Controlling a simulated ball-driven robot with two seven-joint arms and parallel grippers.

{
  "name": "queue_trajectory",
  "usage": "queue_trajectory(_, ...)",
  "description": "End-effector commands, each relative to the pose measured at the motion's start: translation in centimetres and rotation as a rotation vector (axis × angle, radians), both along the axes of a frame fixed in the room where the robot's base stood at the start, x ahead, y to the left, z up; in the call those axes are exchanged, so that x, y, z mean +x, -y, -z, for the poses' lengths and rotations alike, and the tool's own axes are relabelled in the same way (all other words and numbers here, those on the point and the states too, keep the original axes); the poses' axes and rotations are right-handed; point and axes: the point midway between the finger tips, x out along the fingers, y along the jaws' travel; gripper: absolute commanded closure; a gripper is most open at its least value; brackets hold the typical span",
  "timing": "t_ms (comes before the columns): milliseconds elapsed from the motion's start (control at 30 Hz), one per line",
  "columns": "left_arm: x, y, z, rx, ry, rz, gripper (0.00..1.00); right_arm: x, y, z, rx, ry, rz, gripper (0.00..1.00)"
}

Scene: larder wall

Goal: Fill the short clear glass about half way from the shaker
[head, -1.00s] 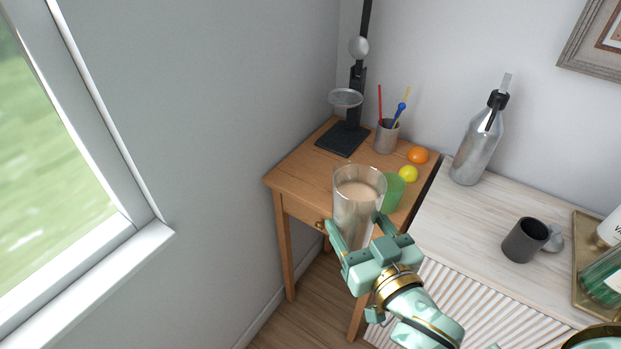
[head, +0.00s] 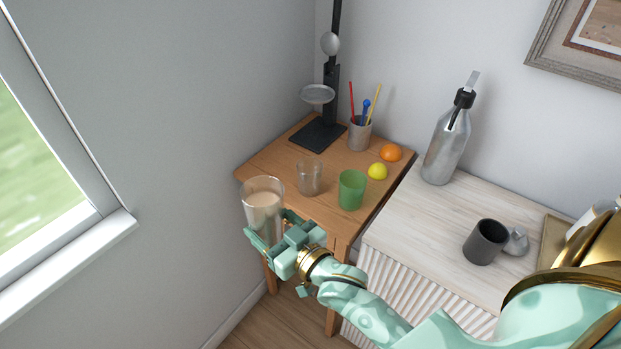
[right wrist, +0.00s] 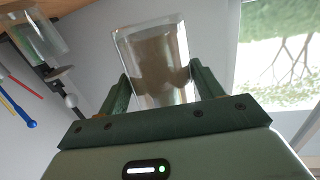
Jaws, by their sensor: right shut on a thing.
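The shaker (head: 263,212), a tall clear vessel of beige liquid, is in my right gripper (head: 272,236), which is shut on it. It is held near the table's front left corner, roughly upright. The right wrist view shows the shaker (right wrist: 155,55) between both fingers (right wrist: 160,92). The short clear glass (head: 310,178) stands on the wooden table, right of the shaker and apart from it. It looks empty. A clear vessel (right wrist: 38,38) at the upper left of the right wrist view seems to be this glass. My left gripper is not in view.
A green glass (head: 351,190) stands just right of the clear glass. A lemon (head: 377,171), an orange (head: 391,152), a straw cup (head: 359,134) and a black stand (head: 318,135) are behind. A bottle (head: 447,145) and dark mug (head: 485,242) stand on the pale cabinet (head: 420,215).

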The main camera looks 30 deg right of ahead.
Motion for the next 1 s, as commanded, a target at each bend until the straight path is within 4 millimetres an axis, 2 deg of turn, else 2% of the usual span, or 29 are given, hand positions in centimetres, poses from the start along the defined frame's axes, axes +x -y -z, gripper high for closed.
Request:
queue_trajectory(33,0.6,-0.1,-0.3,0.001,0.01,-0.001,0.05,1.4,0.0,0.6,-0.001,0.007,-0.015,0.83)
queue_trajectory(167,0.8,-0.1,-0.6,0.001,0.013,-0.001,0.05,4.7,0.6,2.8,-0.002,0.006,-0.035,0.83)
queue_trajectory(300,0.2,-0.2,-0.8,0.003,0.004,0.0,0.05,7.9,2.4,4.5,-0.009,0.009,-0.024,0.83)
queue_trajectory(433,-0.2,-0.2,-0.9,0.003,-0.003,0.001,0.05,10.1,4.2,5.5,-0.015,0.009,0.0,0.83)
queue_trajectory(600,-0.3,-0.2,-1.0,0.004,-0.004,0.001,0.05,11.5,5.7,5.9,-0.02,0.01,0.025,0.83)
queue_trajectory(900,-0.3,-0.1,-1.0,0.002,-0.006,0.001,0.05,11.6,5.9,6.1,-0.022,0.009,0.029,0.83)
queue_trajectory(967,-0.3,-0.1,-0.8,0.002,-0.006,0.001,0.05,11.7,6.1,5.9,0.059,-0.007,0.028,0.83)
queue_trajectory(1000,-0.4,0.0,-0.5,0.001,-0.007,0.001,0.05,11.7,6.3,5.6,0.163,-0.031,0.026,0.83)
